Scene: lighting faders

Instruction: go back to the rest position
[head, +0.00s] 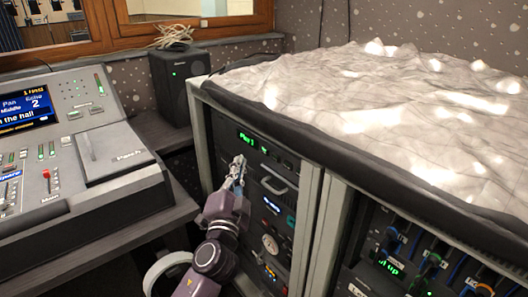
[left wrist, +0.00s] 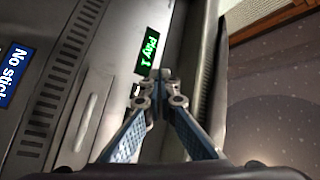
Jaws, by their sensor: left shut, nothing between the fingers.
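My left gripper (head: 236,170) is in front of the upper part of the equipment rack (head: 308,215), close to a black player unit with a green display (head: 252,141). Its fingers are shut and hold nothing. In the left wrist view the gripper (left wrist: 162,78) has its fingertips together just below the green display reading "Play 1" (left wrist: 145,50). I cannot tell whether the fingertips touch the panel. The lighting console (head: 60,150) with its faders and blue screen is at the left, apart from the gripper. My right gripper is not in view.
A black speaker (head: 178,80) with cable on top stands behind the console. A crumpled pale sheet (head: 400,90) covers the rack top. A second rack bay with coloured cables (head: 430,262) is at the lower right. A wood-framed window (head: 80,48) is at the back.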

